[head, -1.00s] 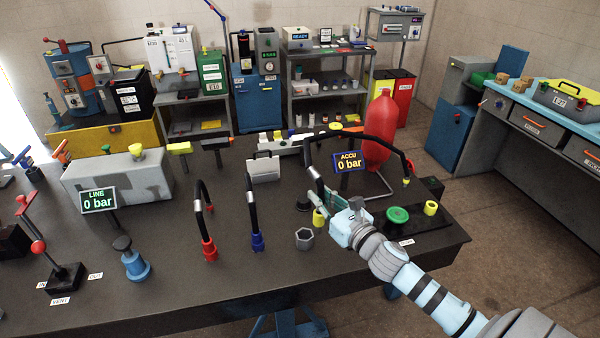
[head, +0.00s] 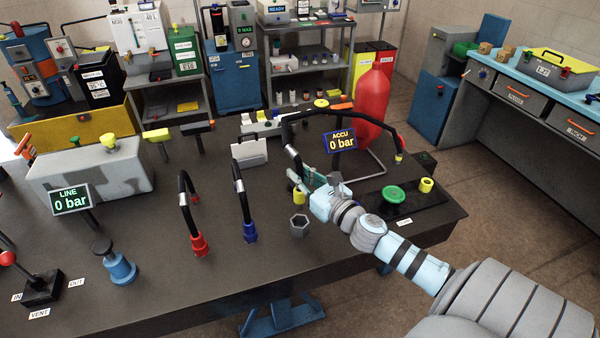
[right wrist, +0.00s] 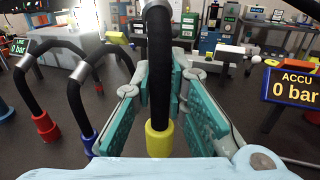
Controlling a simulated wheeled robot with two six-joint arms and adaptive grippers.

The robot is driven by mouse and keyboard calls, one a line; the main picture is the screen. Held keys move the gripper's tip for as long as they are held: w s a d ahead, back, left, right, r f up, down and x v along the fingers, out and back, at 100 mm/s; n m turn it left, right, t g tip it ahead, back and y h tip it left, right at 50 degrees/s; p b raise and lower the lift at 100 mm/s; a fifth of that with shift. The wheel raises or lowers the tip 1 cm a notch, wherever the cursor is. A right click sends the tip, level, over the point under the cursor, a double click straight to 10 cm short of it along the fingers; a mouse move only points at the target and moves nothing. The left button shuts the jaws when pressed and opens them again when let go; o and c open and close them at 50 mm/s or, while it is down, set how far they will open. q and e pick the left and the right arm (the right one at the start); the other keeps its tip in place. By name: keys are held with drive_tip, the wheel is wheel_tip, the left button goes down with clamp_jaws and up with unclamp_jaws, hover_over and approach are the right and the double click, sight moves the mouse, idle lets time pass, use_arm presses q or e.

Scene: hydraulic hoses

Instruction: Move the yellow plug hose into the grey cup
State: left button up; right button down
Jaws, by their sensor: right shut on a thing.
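The yellow plug hose is a black hose (right wrist: 159,60) with a yellow plug (head: 299,197) at its lower end. My right gripper (head: 304,182) is shut on the hose just above this plug. In the right wrist view the hose runs upright between the teal finger pads, with the yellow plug (right wrist: 158,140) below them. The grey cup (head: 299,225) is a hexagonal, open-topped holder on the table, nearer the front edge than the plug. The plug appears just behind the cup and outside it; its exact height is unclear. My left gripper is not in view.
The red-plug hose (head: 198,242) and blue-plug hose (head: 249,230) stand left of the cup. A green button (head: 393,196) and a yellow ring (head: 426,185) sit to the right. The ACCU display (head: 341,142) and red accumulator (head: 373,105) stand behind. The table front is clear.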

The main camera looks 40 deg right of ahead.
sight(301, 203)
wheel_tip(301, 203, down, 3)
drive_tip(key=shift+r+b, duration=0.1)
drive_tip(key=shift+b, duration=0.85)
drive_tip(key=shift+s+f+b, duration=0.15)
drive_tip(key=shift+f+b, duration=0.2)
drive_tip(key=shift+f, duration=0.1)
drive_tip(key=shift+r+p, duration=0.1)
drive_tip(key=shift+p, duration=0.3)
drive_tip(key=shift+f+b, duration=2.65)
drive_tip(key=shift+f, duration=0.25)
drive_tip(key=c, duration=1.5)
unclamp_jaws()
drive_tip(key=shift+r, duration=0.1)
drive_tip(key=shift+s, duration=0.1)
